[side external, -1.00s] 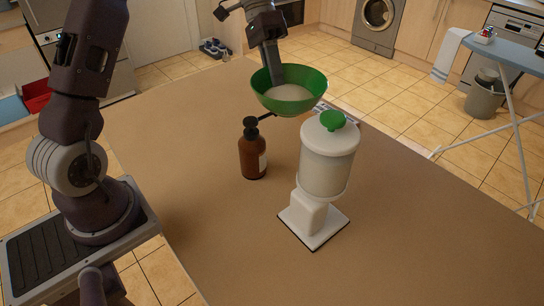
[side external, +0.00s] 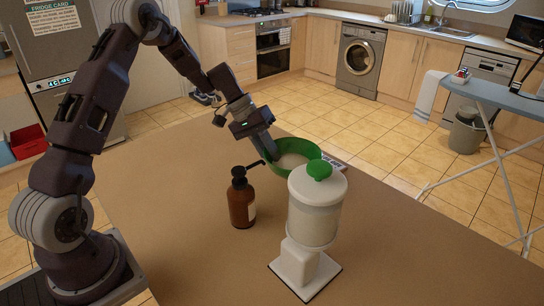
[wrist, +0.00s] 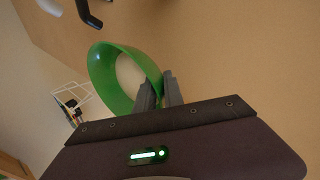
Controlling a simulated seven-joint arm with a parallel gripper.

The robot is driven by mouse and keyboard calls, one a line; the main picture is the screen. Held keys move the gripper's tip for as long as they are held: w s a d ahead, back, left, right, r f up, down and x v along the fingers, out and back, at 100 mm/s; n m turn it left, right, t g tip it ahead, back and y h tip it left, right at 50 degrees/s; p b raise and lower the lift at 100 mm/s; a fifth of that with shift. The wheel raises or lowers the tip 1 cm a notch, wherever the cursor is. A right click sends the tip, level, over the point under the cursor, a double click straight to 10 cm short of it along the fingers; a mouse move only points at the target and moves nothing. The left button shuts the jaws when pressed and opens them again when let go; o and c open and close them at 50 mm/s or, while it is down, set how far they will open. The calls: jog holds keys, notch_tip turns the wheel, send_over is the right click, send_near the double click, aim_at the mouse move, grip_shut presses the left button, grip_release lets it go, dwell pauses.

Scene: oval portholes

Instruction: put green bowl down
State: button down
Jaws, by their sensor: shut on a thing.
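The green bowl (side external: 309,150) has a pale inside and is behind the dispenser in the side external view, over the far part of the table. My gripper (side external: 268,150) is shut on its left rim. In the wrist view, the two grey fingers (wrist: 160,92) pinch the rim of the bowl (wrist: 105,87), which extends to their left. The bowl's underside and part of its near side are hidden, so I cannot tell whether it touches the table.
A brown pump bottle (side external: 242,205) and a white dispenser (side external: 315,215) with a green knob stand in front of the bowl. The brown table (side external: 180,190) is clear at left and front right.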

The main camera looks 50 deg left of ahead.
jog(key=shift+f, duration=0.5)
jog(key=c, duration=1.5)
grip_release()
jog(key=shift+o, duration=0.2)
